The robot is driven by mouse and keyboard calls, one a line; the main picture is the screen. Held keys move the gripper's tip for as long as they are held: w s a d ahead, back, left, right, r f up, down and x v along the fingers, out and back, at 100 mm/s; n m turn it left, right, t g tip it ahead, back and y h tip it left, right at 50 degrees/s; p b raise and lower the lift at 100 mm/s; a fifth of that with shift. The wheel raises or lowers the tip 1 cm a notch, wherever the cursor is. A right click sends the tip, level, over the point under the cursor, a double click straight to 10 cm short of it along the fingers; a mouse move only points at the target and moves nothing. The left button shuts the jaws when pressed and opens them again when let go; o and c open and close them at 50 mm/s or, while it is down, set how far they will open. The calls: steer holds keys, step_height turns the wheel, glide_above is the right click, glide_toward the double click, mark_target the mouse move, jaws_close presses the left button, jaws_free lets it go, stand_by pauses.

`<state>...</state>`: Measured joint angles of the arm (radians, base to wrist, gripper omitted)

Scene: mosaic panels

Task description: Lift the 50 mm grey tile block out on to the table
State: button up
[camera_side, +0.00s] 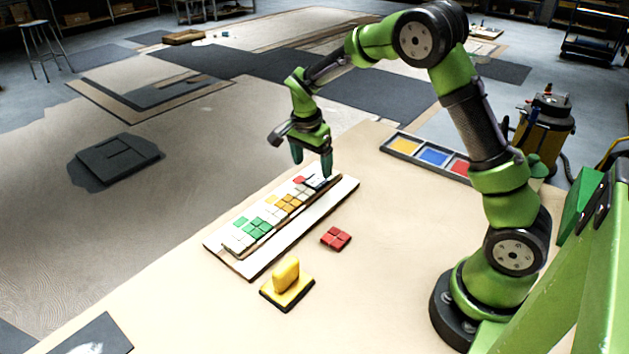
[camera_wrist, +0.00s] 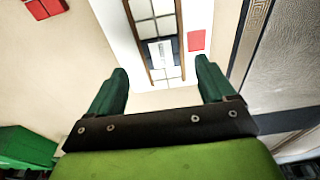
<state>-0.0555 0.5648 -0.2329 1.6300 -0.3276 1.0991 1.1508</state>
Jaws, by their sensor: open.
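The mosaic panel is a long white board (camera_side: 318,211) with a row of coloured tiles; it also shows in the wrist view (camera_wrist: 120,30). My gripper (camera_side: 312,166) is open above its far end, fingers pointing down. In the wrist view, the open fingers (camera_wrist: 164,78) stand either side of a dark-edged slot. A pale grey-white block (camera_wrist: 160,50) lies in that slot between white tiles, apart from the fingers; it looks like the grey tile block, but its shade is hard to tell. In the side view that spot is small and partly covered by my fingers.
A red tile (camera_side: 299,180) lies by the slot. A red tile group (camera_side: 336,239) and a yellow block with a dark base (camera_side: 286,278) stand on the table in front. A grey tray (camera_side: 411,154) holds yellow, blue and red tiles. Bare table (camera_side: 385,225) lies right of the board.

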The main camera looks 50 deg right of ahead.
mark_target(315, 181)
steer(key=f, duration=0.2)
steer(key=d+f, duration=0.1)
steer(key=f, duration=0.2)
steer(key=shift+w+f, duration=0.1)
steer(key=c, duration=1.2)
steer(key=shift+r, duration=0.2)
